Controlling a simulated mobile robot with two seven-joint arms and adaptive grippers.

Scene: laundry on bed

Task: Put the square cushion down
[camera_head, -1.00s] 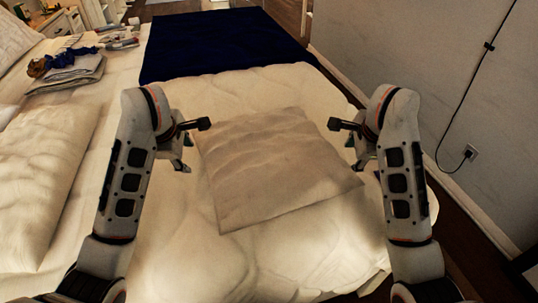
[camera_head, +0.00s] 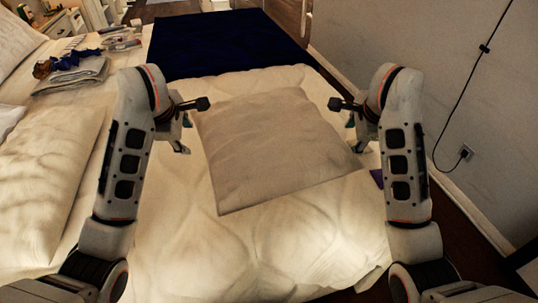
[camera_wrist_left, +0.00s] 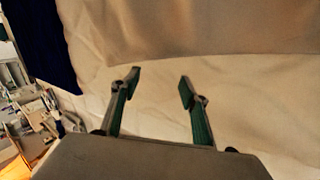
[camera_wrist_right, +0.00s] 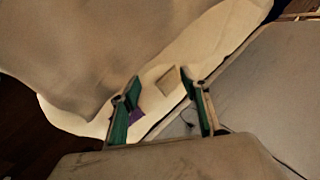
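The square cushion (camera_head: 270,150) is beige and lies roughly flat over the bed, between my two grippers. I cannot tell whether its whole underside rests on the bed. My left gripper (camera_head: 191,126) is open at its left edge; the left wrist view shows nothing between the fingers (camera_wrist_left: 158,82), with the cushion (camera_wrist_left: 220,28) just beyond them. My right gripper (camera_head: 348,125) is open at its right edge. In the right wrist view its fingers (camera_wrist_right: 160,90) are spread, with the cushion (camera_wrist_right: 90,45) at upper left. Any contact with the cushion is unclear.
The bed (camera_head: 270,250) has a cream quilt and a dark blue blanket (camera_head: 230,40) at the far end. A large pillow (camera_head: 45,185) and folded clothes (camera_head: 75,72) lie at left. A purple item (camera_head: 377,178) shows by my right arm. A wall (camera_head: 440,80) bounds the right.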

